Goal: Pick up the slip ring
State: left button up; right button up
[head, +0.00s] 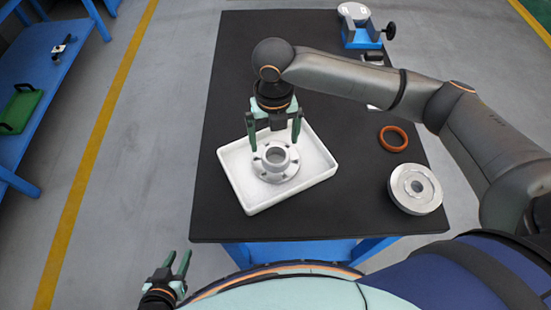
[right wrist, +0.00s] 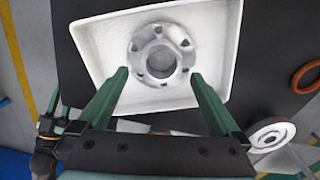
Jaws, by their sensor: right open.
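No part is marked as the slip ring, and I cannot tell for certain which one it is. A grey flanged ring part with a raised hub and several bolt holes (head: 274,174) lies flat in a white tray (head: 237,187); it also shows in the right wrist view (right wrist: 161,75). An orange ring (head: 404,132) lies on the black table right of the tray. My right gripper (head: 274,147) is open and empty, pointing down above the flanged part, its fingers (right wrist: 159,76) to either side of it in view. My left gripper (head: 178,262) is open and empty, off the table at lower left.
A round silver disc part (head: 415,187) sits near the table's right edge. A blue vise-like fixture (head: 360,27) stands at the back right. A blue bench with a green tray (head: 20,108) is at far left. The black table top left of the white tray is clear.

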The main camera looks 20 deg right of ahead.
aim_at(275, 159)
notch_tip(275, 159, down, 6)
jog(key=shift+d+r, duration=0.15)
jog(key=shift+s, duration=0.1)
grip_shut()
jog(key=shift+r, duration=0.15)
dwell(0.9)
